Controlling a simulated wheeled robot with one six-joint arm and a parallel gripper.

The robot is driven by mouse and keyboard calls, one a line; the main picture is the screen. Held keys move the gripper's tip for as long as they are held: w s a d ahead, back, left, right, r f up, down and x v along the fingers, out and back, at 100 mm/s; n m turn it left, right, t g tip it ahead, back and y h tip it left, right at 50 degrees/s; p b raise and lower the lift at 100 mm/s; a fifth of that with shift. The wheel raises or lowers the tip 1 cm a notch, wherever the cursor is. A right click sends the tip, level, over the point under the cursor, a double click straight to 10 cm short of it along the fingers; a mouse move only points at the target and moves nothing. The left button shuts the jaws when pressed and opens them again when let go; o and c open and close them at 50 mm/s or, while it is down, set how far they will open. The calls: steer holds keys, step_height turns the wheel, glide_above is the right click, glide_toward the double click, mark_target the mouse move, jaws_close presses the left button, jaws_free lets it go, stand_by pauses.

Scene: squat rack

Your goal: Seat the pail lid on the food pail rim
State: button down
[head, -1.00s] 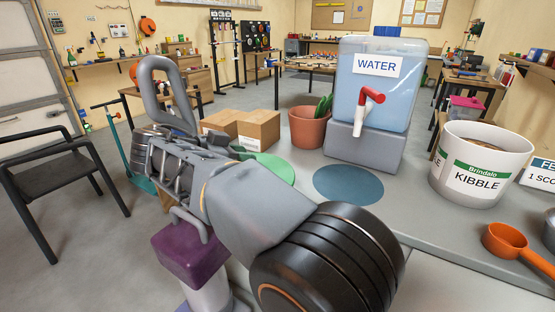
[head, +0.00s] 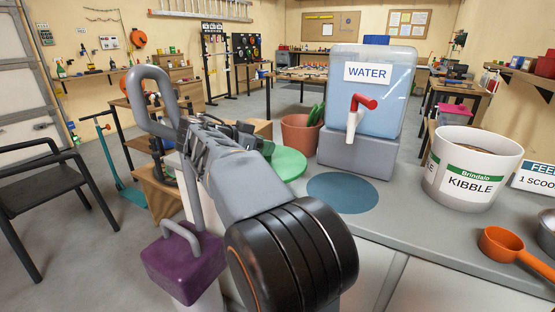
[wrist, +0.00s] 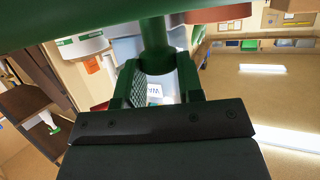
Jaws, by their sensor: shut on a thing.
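The pail lid is a green disc (head: 289,164), seen in the head view beyond my arm, left of the water dispenser. In the wrist view its green underside or top (wrist: 60,22) fills the upper edge, and its green stem (wrist: 154,45) sits between my fingers. My gripper (wrist: 156,68) is shut on that stem. In the head view my gripper is mostly hidden behind my own arm. The food pail (head: 472,166) is white, labelled KIBBLE, upright on the counter at right, with an open top and brown contents. The lid is well left of it, apart from the rim.
The water dispenser (head: 368,100) with a red tap stands between lid and pail. A blue round mat (head: 342,193) lies before it. A potted plant (head: 298,133) is behind the lid. An orange scoop (head: 515,250), a bowl (head: 547,232) and a feed sign (head: 536,178) are near the pail.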

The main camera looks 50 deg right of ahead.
mark_target(277, 151)
steer(key=d, duration=0.2)
steer(key=w+d, duration=0.1)
steer(key=d, duration=0.2)
steer(key=w+d, duration=0.1)
steer(key=d, duration=0.1)
steer(key=shift+d, duration=0.4)
steer(key=shift+a+f+b, duration=0.1)
steer(key=shift+f+b, duration=0.4)
steer(key=shift+f, duration=0.2)
steer(key=shift+f+b, duration=0.35)
steer(key=shift+f, duration=0.5)
steer(key=shift+f+b, duration=1.15)
steer(key=shift+f, duration=0.6)
steer(key=shift+f+b, duration=0.25)
steer(key=shift+b, duration=0.05)
steer(key=c, duration=0.8)
jaws_free()
steer(key=shift+o, duration=0.2)
steer(key=shift+r+p, duration=0.25)
steer(key=shift+p, duration=0.55)
